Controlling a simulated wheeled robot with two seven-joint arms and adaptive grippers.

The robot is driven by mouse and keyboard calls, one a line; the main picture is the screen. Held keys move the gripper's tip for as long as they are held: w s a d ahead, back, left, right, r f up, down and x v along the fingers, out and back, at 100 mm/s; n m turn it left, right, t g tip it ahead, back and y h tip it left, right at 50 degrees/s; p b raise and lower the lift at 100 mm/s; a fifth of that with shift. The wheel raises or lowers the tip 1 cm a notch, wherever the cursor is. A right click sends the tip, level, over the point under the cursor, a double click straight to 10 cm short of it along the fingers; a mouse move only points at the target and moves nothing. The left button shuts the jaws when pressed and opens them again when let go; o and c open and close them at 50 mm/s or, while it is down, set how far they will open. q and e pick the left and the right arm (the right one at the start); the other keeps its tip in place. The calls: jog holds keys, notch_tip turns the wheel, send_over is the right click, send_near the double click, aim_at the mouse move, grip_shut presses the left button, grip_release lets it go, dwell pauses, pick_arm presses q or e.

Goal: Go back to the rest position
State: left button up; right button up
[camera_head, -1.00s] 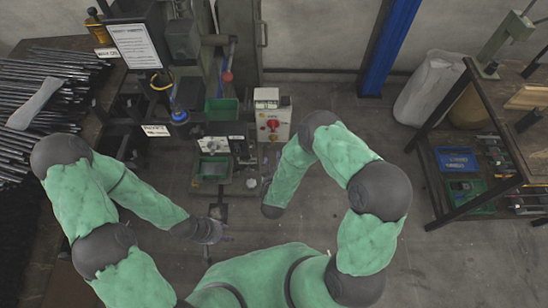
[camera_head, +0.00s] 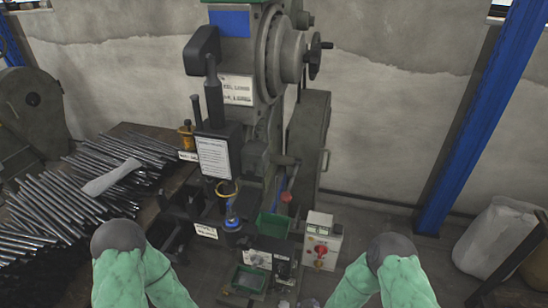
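The green-covered left arm shows at the lower left and the green-covered right arm at the lower right, both cut off by the bottom edge. Neither gripper can be made out in the current view. The rivet press (camera_head: 262,60) stands upright in the middle, with a white notice sheet (camera_head: 213,158) on its front. A green tray (camera_head: 273,225) sits on the press, and another dark green tray (camera_head: 249,279) sits lower in front. A control box (camera_head: 321,242) with a red knob stands to the right of the trays.
A table (camera_head: 150,208) at left carries a heap of metal rods (camera_head: 48,210) with a pale scoop-like piece (camera_head: 111,178) on top. A blue post (camera_head: 482,120) and a white sack (camera_head: 497,235) stand at right. Floor shows between the press and the sack.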

jog(key=s+a+g+y, duration=0.1)
jog(key=s+g, duration=0.3)
jog(key=s, duration=0.4)
jog(key=s+a+g+y, duration=0.1)
jog(key=s+g+y, duration=0.2)
jog(key=s, duration=0.6)
jog(key=shift+a+r+g, duration=0.15)
jog(key=shift+a+g, duration=0.15)
jog(key=shift+g, duration=0.2)
jog(key=shift+w, duration=0.1)
